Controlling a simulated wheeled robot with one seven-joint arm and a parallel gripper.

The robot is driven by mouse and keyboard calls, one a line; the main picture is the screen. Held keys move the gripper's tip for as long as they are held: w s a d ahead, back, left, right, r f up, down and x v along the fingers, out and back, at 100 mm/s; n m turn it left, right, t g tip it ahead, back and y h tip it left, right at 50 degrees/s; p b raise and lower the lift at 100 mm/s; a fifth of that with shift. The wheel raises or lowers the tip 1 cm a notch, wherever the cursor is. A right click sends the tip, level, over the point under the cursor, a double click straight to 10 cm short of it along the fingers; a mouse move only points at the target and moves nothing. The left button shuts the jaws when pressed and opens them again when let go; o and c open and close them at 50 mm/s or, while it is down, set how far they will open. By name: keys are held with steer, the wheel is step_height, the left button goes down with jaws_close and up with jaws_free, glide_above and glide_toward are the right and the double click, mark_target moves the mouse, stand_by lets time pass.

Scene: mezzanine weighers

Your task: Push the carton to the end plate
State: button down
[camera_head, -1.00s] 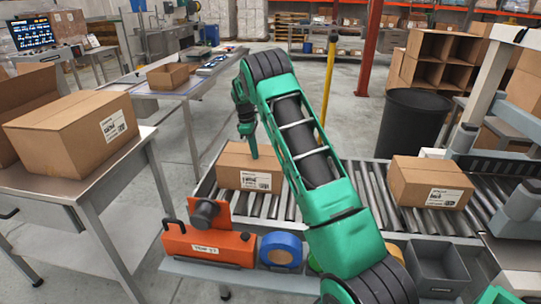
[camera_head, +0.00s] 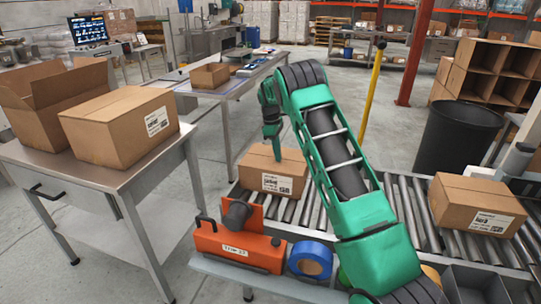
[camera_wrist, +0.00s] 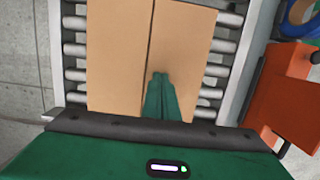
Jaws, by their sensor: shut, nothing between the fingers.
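The carton (camera_head: 272,170) is a closed brown box with a white label, on the left end of the roller conveyor (camera_head: 408,200). In the wrist view the carton (camera_wrist: 112,50) lies across the rollers, its top seam running up the picture. My gripper (camera_head: 277,158) points down at the carton's top. Its fingers are together and empty. In the wrist view my gripper (camera_wrist: 160,76) overlaps the carton's top, right of the seam. I cannot tell whether the fingertips press on it. I cannot clearly pick out the end plate.
A second carton (camera_head: 476,204) sits farther right on the conveyor. An orange case (camera_head: 240,250) and blue tape roll (camera_head: 310,262) stand along the near side. A steel table (camera_head: 85,175) with boxes is at left. A black bin (camera_head: 455,138) stands behind the conveyor.

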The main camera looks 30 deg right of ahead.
steer(key=w+a, duration=0.2)
steer(key=a, duration=0.1)
steer(key=w+a, duration=0.2)
steer(key=w, duration=0.1)
steer(key=w+a, duration=0.3)
steer(key=shift+w+a+r, duration=0.25)
steer(key=shift+a, duration=0.1)
steer(key=s+d+r+m, duration=0.2)
steer(key=s+d+r, duration=0.1)
steer(key=s+r, duration=0.3)
steer(key=s+d+r+m, duration=0.3)
steer(key=s+d+r, duration=0.15)
steer(key=r, duration=0.35)
steer(key=s+d+r+m, duration=0.15)
steer(key=s+r, duration=0.25)
steer(key=s, duration=0.4)
steer(key=s+d+r+m, duration=0.1)
steer(key=s+r+m, duration=0.25)
steer(key=s, duration=0.55)
steer(key=s+a+f+m, duration=0.2)
steer(key=s, duration=1)
steer(key=s+a+f+m+t+y, duration=0.1)
steer(key=s+f+m, duration=0.1)
steer(key=s, duration=1.1)
steer(key=s+a+f+m, duration=0.2)
steer(key=s, duration=1)
steer(key=shift+s+a+y, duration=0.15)
steer(key=shift+a+y, duration=0.15)
steer(key=shift+f, duration=0.1)
